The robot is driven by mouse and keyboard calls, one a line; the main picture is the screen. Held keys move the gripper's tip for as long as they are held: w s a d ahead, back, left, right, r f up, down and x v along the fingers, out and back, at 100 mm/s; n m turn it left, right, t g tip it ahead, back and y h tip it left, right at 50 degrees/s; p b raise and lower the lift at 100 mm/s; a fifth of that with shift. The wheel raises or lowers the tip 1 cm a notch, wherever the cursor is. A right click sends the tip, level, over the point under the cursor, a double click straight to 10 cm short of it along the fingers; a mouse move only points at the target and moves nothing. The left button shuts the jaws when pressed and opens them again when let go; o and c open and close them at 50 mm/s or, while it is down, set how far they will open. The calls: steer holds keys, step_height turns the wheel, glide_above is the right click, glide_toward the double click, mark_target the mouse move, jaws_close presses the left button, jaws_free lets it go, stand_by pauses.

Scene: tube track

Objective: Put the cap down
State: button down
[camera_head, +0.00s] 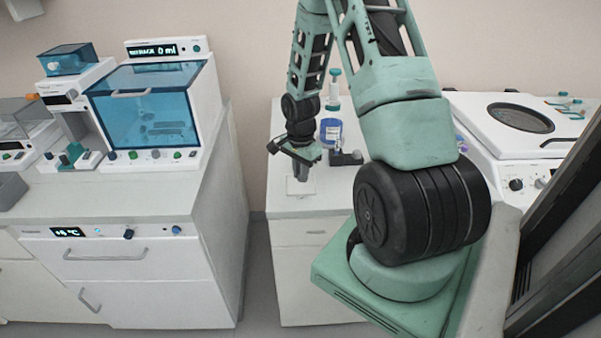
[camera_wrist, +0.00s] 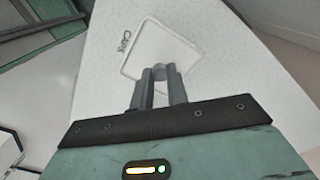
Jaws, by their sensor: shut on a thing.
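My gripper (camera_wrist: 161,75) points down and is shut on a small grey cap (camera_wrist: 159,71), which shows only partly between the fingertips in the wrist view. Beyond the fingertips is a white square tray (camera_wrist: 150,38) with a raised rim, with handwriting that looks like "Caps" beside it. The fingertips overlap the tray's near edge in that view; I cannot tell the height of the cap above it. In the head view my gripper (camera_head: 301,172) is over the tray (camera_head: 300,188) on the white counter, and the cap cannot be made out.
A blue-labelled jar (camera_head: 331,131) and a small dark device (camera_head: 347,158) stand on the counter (camera_head: 305,207) close to my gripper. A white machine with a round dark lid (camera_head: 521,117) is at the right. A blue-windowed instrument (camera_head: 150,115) stands left, across a floor gap.

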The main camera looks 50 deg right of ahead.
steer(key=shift+f, duration=0.5)
steer(key=shift+f, duration=0.2)
steer(key=c, duration=1.4)
jaws_free()
